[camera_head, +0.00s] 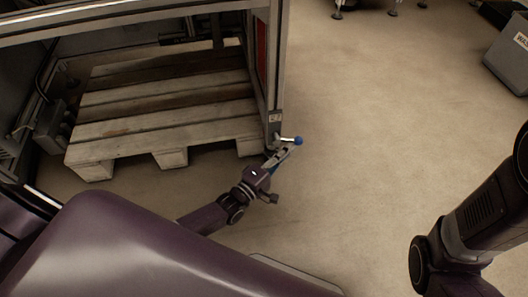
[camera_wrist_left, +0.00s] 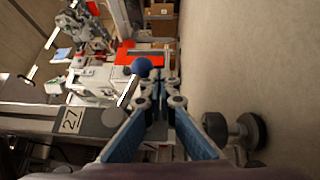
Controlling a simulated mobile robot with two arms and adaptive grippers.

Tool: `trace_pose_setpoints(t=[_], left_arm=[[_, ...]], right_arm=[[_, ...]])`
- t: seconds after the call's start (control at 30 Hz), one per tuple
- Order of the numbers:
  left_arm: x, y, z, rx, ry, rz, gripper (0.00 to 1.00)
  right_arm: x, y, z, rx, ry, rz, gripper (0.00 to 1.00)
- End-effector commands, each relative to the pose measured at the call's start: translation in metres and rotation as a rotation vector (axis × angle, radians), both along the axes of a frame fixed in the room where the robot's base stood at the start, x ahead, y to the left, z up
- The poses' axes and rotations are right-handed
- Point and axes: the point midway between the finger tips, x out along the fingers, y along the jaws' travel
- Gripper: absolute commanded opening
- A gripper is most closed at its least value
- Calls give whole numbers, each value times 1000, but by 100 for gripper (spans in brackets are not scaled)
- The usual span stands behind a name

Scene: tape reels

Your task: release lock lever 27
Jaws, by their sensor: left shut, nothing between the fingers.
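Lock lever 27 (camera_head: 290,139) is a thin pale rod with a blue ball at its end, on the lower corner of the metal frame post (camera_head: 274,90). In the head view the rod points right, about level. A label reading 27 (camera_wrist_left: 71,120) is on the post in the left wrist view. There the blue ball (camera_wrist_left: 141,66) lies just ahead of my left gripper (camera_wrist_left: 160,92), slightly left of its fingertips. My left gripper (camera_head: 285,153) is shut and empty, close below the lever; I cannot tell whether it touches. My right gripper is out of view.
A wooden pallet (camera_head: 160,118) lies inside the frame, left of the post. A grey bin (camera_head: 508,55) stands at the far right. The floor right of the post is clear. My right arm (camera_head: 480,220) is at the right edge.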

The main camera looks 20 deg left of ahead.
Motion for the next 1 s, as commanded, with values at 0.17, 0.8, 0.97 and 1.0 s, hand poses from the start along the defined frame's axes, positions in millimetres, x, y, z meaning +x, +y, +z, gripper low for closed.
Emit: trace_pose_setpoints(t=[0.17, 0.8, 0.97, 1.0], left_arm=[[4, -5, 7, -1, -3, -2, 0], [7, -9, 12, -1, -3, -1, 0], [7, -9, 12, -1, -3, -1, 0], [7, -9, 12, -1, -3, -1, 0]], right_arm=[[2, 1, 6, -1, 4, -1, 40], [3, 1, 10, -3, 7, -1, 40], [3, 1, 10, -3, 7, -1, 40], [3, 1, 10, -2, 5, -1, 40]])
